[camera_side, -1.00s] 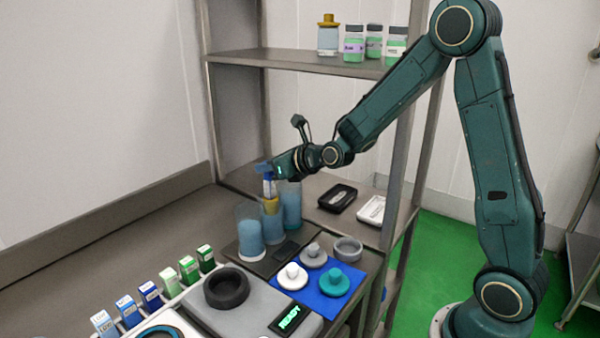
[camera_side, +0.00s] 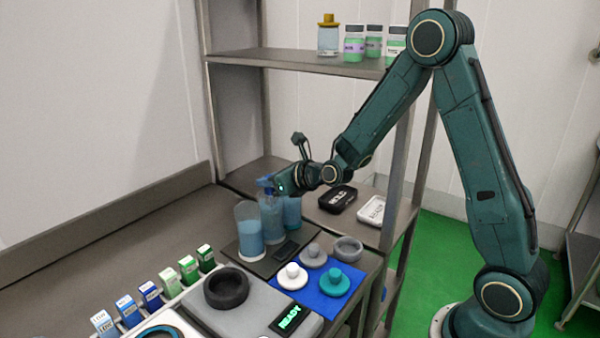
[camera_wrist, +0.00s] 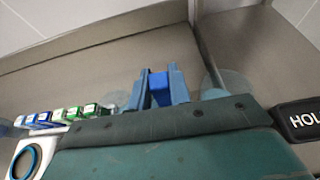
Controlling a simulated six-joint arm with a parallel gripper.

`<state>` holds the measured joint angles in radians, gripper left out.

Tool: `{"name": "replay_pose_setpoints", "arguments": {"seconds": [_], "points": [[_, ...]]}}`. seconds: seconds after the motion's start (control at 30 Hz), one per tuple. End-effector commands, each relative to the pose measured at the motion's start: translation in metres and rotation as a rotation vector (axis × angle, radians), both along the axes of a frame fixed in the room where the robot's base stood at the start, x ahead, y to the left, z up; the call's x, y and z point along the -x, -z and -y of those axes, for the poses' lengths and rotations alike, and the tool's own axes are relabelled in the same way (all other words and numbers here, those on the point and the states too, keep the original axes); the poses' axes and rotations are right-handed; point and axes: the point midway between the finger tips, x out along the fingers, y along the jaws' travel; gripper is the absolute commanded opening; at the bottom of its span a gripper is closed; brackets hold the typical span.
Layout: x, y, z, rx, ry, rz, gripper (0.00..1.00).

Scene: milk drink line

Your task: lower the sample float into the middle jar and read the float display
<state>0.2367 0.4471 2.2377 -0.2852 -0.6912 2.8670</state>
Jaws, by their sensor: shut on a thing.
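Three clear jars of bluish liquid stand in a row on a dark mat (camera_side: 250,262): the near left jar (camera_side: 249,232), the middle jar (camera_side: 271,225) and the far right jar (camera_side: 292,212). My gripper (camera_side: 266,183) is at the mouth of the middle jar, shut on the blue top of the sample float (camera_wrist: 160,88). The float's lower part is hidden in this jar; I cannot tell how deep it sits.
A scale (camera_side: 250,308) reading READY holds a black ring (camera_side: 227,288). Knobbed weights, one of them teal (camera_side: 334,281), stand on a blue mat (camera_side: 312,300). Several small cartons (camera_side: 150,294) line the left. A black HOLD tray (camera_side: 338,198) and a white tray (camera_side: 372,210) lie right.

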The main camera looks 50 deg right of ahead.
Motion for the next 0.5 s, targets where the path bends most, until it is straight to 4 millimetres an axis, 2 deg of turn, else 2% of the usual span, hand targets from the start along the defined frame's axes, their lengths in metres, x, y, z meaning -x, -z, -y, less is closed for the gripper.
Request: {"name": "replay_pose_setpoints", "arguments": {"seconds": [0.37,0.4,0.5], "points": [[0.0001,0.0002,0.0,0.0,0.0,-0.001,0.0],[0.0001,0.0002,0.0,0.0,0.0,-0.001,0.21],[0.0001,0.0002,-0.0001,0.0,0.0,-0.001,0.41]]}}
